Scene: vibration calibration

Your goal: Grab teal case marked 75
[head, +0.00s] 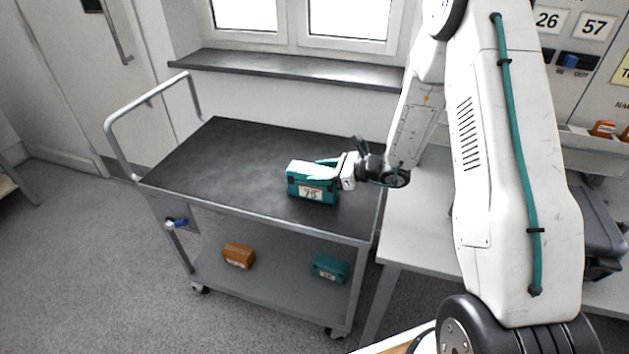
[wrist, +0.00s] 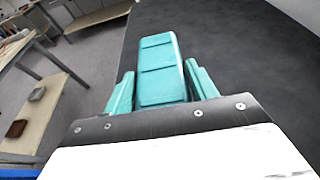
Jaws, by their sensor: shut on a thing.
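The teal case marked 75 (head: 311,191) is on the dark top shelf of the grey cart, near its front edge, with its label facing me. My gripper (head: 325,170) reaches it from the right and is shut on its upper part. In the wrist view, the teal top of the case (wrist: 161,68) lies between my two teal fingers (wrist: 160,92). The head view does not show clearly whether the case touches the shelf or is slightly above it.
The cart's top (head: 240,150) is otherwise bare. An orange case (head: 239,255) and another teal case (head: 330,267) lie on its lower shelf. A light table (head: 425,235) stands close at the cart's right. A window sill (head: 290,69) runs behind.

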